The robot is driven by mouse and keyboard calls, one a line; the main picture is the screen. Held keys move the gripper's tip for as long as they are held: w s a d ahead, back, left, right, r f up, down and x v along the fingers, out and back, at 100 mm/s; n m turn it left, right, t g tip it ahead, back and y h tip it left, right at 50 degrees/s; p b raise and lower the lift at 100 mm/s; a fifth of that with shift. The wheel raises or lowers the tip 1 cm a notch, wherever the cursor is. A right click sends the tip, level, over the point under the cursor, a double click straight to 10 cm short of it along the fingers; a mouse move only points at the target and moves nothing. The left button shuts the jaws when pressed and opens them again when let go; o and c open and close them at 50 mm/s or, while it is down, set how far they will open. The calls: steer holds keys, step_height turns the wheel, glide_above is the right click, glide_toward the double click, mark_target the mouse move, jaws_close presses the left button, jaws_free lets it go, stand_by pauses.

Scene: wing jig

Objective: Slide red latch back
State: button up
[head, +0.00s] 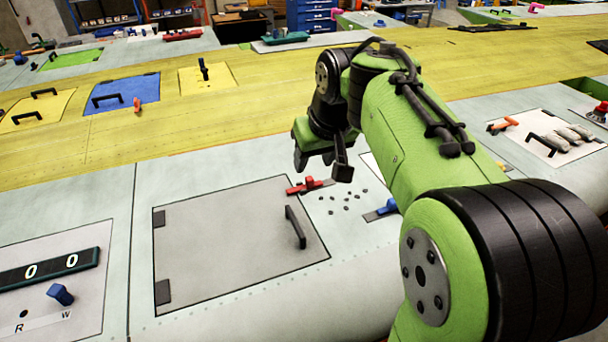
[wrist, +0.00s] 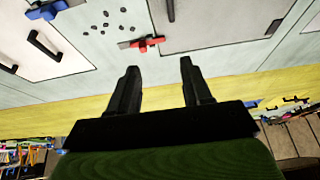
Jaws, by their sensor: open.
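The red latch (head: 308,184) sits on a grey slide plate at the upper right edge of a closed grey hatch panel (head: 230,235). It also shows in the wrist view (wrist: 146,43), beyond the tips of my fingers. My gripper (head: 322,170) hangs above the wing surface near the red latch, a little behind it in the head view. In the wrist view my gripper (wrist: 158,66) has its two dark fingers apart with nothing between them. The fingers appear clear of the latch. The exact gap in height is hard to judge.
Several small dark bits (head: 345,200) lie right of the red latch. The hatch has a black handle (head: 295,227). A counter panel with a blue knob (head: 60,294) is at lower left.

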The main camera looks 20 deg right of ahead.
steer(key=b, duration=0.1)
glide_toward(310, 178)
steer(key=b+x, duration=0.2)
steer(key=x, duration=0.6)
steer(key=shift+w+f, duration=0.25)
steer(key=shift+c, duration=0.2)
jaws_close()
